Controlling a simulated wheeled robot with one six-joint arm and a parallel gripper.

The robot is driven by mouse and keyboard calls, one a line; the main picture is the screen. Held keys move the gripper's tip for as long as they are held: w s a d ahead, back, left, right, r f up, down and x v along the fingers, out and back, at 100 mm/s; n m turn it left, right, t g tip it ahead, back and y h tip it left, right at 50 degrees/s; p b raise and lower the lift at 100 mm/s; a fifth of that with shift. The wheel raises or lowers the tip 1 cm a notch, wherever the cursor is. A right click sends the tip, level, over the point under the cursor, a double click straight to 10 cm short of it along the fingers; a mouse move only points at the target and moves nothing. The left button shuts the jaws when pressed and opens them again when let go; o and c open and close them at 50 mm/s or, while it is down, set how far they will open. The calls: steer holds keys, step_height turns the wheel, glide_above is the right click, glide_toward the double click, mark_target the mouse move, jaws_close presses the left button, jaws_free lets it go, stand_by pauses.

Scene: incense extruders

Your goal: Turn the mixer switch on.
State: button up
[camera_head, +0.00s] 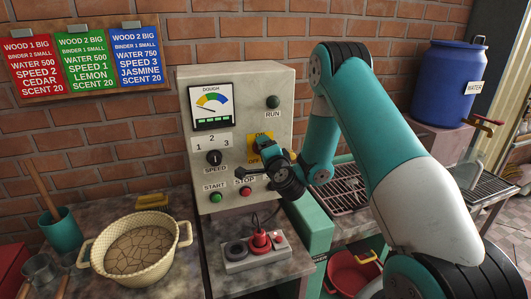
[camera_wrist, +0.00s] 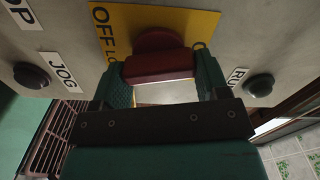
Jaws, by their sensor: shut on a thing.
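The mixer's grey control box (camera_head: 187,100) stands against the brick wall. Its switch is a red handle (camera_wrist: 158,66) on a yellow plate (camera_wrist: 115,35) marked OFF; the plate also shows in the head view (camera_head: 262,136), with ON at its top. My gripper (camera_wrist: 160,78) has its two green fingers on either side of the red handle and is shut on it. In the head view my gripper (camera_head: 270,154) covers the handle and much of the plate. How far the handle is turned is hard to tell.
A speed knob (camera_head: 214,158), a green start button (camera_head: 215,197), a red stop button (camera_head: 246,191) and a dark run button (camera_head: 273,102) surround the plate. A power strip (camera_head: 255,255) with a red plug lies below. A cream basin (camera_head: 155,277) stands left.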

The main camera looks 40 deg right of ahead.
steer(key=shift+f+m, duration=0.2)
steer(key=shift+m, duration=1.4)
steer(key=o, duration=0.9)
steer(key=shift+s, duration=0.1)
steer(key=shift+o, duration=0.2)
steer(key=shift+b, duration=0.3)
